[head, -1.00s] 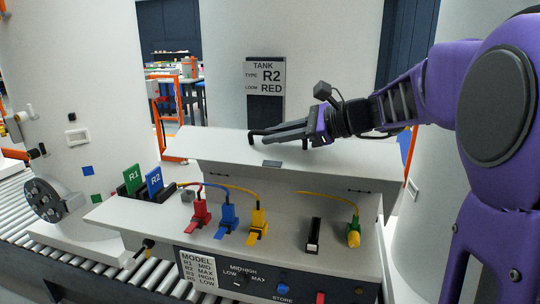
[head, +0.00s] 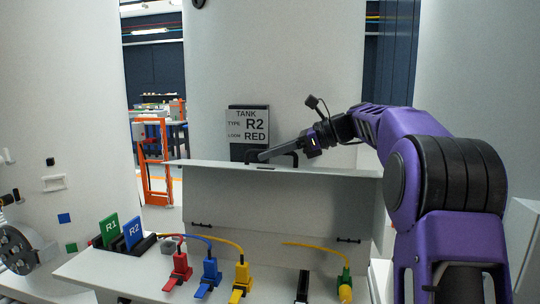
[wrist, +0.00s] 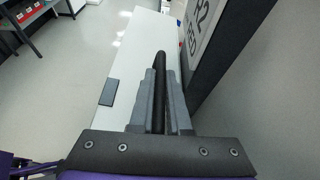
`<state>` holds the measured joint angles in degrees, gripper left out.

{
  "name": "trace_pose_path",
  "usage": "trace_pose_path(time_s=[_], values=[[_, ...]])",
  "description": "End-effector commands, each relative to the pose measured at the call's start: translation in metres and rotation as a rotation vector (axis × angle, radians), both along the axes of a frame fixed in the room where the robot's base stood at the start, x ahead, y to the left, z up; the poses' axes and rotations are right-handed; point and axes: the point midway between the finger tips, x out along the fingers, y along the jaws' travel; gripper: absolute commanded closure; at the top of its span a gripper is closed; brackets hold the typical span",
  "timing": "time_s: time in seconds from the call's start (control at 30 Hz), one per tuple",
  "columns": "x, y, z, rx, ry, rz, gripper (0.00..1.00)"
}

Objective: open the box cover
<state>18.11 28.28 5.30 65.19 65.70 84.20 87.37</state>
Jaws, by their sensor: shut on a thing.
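The box cover (head: 280,200) is a light grey panel standing raised at the back of the box (head: 130,272). Its inner face is toward the head camera, with two dark hinges along its lower edge. A black bar handle (head: 294,156) stands at its top edge, partly behind it. My gripper (head: 262,157) reaches in from the right and is shut on this handle. In the wrist view, the fingers (wrist: 160,95) clasp the black bar, and the pale cover (wrist: 130,55) with a dark latch plate (wrist: 108,92) lies beside it.
Red (head: 180,268), blue (head: 210,272) and yellow (head: 242,275) plugs with cables stand on the box, with green R1 (head: 109,228) and blue R2 (head: 133,232) cards at left. A tank with an R2 RED sign (head: 250,125) stands close behind the cover.

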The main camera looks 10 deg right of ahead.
Motion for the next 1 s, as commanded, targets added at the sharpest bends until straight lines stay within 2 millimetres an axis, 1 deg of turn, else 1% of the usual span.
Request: trace_pose_path(time_s=[0.37,0.4,0.47,0.8,0.93,1.0], values=[[0.000,0.000,0.000,0.000,0.000,0.002,1.00],[0.000,0.000,0.000,0.000,0.000,0.002,0.83],[0.000,0.000,0.000,0.000,0.000,0.002,0.73],[0.000,-0.002,0.001,0.001,-0.001,0.000,0.73],[-0.004,-0.014,0.006,0.001,-0.002,-0.001,0.73],[-0.007,-0.025,0.010,-0.001,-0.002,-0.002,0.73]])
